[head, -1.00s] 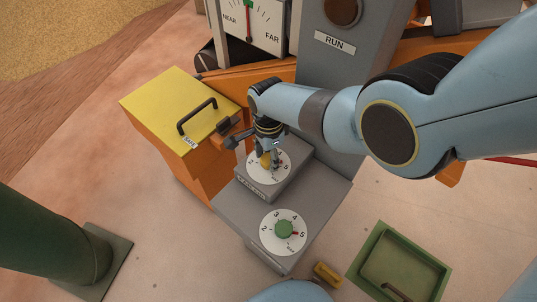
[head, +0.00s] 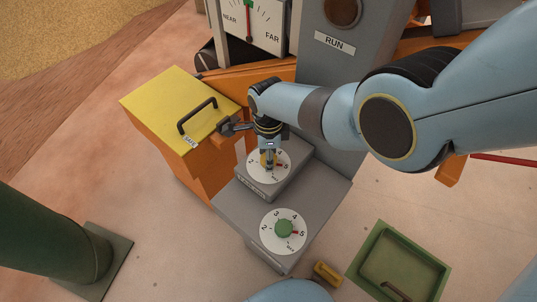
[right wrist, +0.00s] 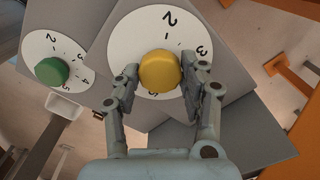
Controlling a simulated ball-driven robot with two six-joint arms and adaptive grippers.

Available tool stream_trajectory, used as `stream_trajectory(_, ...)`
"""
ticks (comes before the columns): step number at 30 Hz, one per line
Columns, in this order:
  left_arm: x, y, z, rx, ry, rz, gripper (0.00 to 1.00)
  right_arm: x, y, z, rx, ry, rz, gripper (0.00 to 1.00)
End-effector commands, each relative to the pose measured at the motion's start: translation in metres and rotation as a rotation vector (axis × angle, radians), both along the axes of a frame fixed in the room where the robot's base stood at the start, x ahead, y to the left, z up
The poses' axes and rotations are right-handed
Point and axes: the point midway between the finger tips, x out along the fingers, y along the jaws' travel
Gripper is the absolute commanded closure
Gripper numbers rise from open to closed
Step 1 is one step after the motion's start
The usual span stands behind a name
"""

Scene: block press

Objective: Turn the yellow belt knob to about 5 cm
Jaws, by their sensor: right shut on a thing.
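The yellow belt knob (right wrist: 160,70) sits in the middle of a white numbered dial (right wrist: 128,32) in the right wrist view. In the head view the knob (head: 265,158) is mostly hidden by my right gripper (head: 269,160). My right gripper (right wrist: 162,76) is shut on the knob, with one fingertip on each side of it. No pointer on the knob is clear, so I cannot tell its reading. A red mark shows at the right of the dial in the head view. My left gripper is in neither view.
A green knob (head: 284,229) on a similar dial stands nearer on the grey console (head: 236,205). A yellow-topped box with a black handle (head: 165,100) is at left. A yellow block (head: 327,273) and a green tray (head: 438,273) are at lower right.

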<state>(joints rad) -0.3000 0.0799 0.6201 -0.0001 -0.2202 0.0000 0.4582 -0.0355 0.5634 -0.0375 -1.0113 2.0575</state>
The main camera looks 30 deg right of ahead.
Motion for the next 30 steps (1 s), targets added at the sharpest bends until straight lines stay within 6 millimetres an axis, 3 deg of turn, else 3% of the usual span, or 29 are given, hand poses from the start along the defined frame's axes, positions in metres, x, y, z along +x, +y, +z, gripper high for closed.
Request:
stream_trajectory(5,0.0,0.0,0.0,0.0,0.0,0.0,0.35,0.0,-0.001,0.0,-0.001,0.0,0.001,0.9)
stream_trajectory(6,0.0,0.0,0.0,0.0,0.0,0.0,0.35,0.0,-0.001,0.0,-0.001,0.0,0.001,0.55)
stream_trajectory(11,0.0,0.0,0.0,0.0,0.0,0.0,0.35,0.0,0.0,0.0,-0.001,0.0,0.001,0.34)
stream_trajectory(23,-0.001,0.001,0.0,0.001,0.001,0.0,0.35,0.001,0.0,0.004,0.0,-0.002,0.001,0.34)
stream_trajectory(30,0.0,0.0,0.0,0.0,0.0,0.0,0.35,0.0,0.0,0.028,0.0,-0.004,0.001,0.34)
